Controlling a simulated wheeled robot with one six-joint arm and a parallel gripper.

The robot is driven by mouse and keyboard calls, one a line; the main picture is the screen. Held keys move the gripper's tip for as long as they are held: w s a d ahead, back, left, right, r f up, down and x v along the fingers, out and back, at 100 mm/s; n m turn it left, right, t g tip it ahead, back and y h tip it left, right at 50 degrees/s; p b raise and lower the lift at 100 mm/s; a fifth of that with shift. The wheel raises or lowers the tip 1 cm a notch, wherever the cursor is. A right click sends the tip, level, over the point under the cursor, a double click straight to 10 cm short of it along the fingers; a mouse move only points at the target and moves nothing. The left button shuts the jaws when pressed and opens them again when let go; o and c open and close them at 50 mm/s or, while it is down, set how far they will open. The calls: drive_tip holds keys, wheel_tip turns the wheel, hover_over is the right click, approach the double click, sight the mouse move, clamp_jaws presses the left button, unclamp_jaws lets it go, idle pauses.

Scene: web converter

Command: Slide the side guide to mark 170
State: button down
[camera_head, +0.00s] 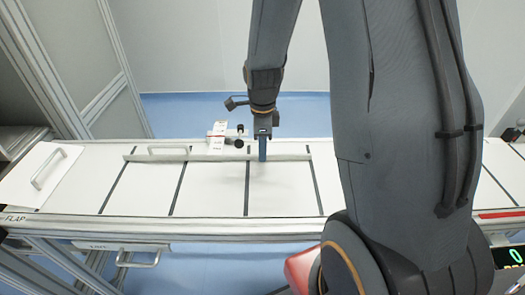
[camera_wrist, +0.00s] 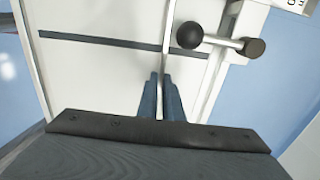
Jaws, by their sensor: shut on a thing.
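The side guide (camera_head: 215,157) is a long, thin pale rail lying across the white bed (camera_head: 210,190) along its far side. A white bracket with small print (camera_head: 217,135) and a dark-knobbed lever (camera_head: 239,143) stand behind it. My gripper (camera_head: 262,157) points down at the rail's right part, its blue fingers shut on the guide. In the wrist view the fingers (camera_wrist: 162,95) close on the rail, with the black-knobbed lever (camera_wrist: 220,43) to their right. The print is too small to read, and I cannot make out mark 170.
Several dark strips (camera_head: 247,190) cross the bed. A white flap with a handle (camera_head: 42,172) is at the left end, and another handle (camera_head: 167,149) stands behind the rail. Metal frame posts (camera_head: 50,75) rise at left. My arm hides the bed's right part.

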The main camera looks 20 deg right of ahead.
drive_tip(key=shift+s+a+p, duration=0.25)
drive_tip(key=shift+s+p, duration=0.05)
drive_tip(key=shift+s, duration=0.35)
drive_tip(key=shift+s+a+p, duration=0.25)
drive_tip(key=shift+s+p, duration=0.05)
drive_tip(key=shift+s, duration=0.35)
drive_tip(key=c, duration=1.8)
unclamp_jaws()
drive_tip(key=shift+c, duration=0.2)
drive_tip(key=shift+r+b, duration=0.8)
drive_tip(key=shift+r, duration=3.1)
drive_tip(key=s+a+n, duration=0.1)
drive_tip(key=s+n, duration=0.3)
drive_tip(key=n, duration=0.7)
drive_tip(key=s+a+n+t+b, duration=0.1)
drive_tip(key=s+n, duration=0.3)
drive_tip(key=n, duration=0.7)
drive_tip(key=shift+s+a, duration=0.4)
drive_tip(key=shift+a, duration=0.4)
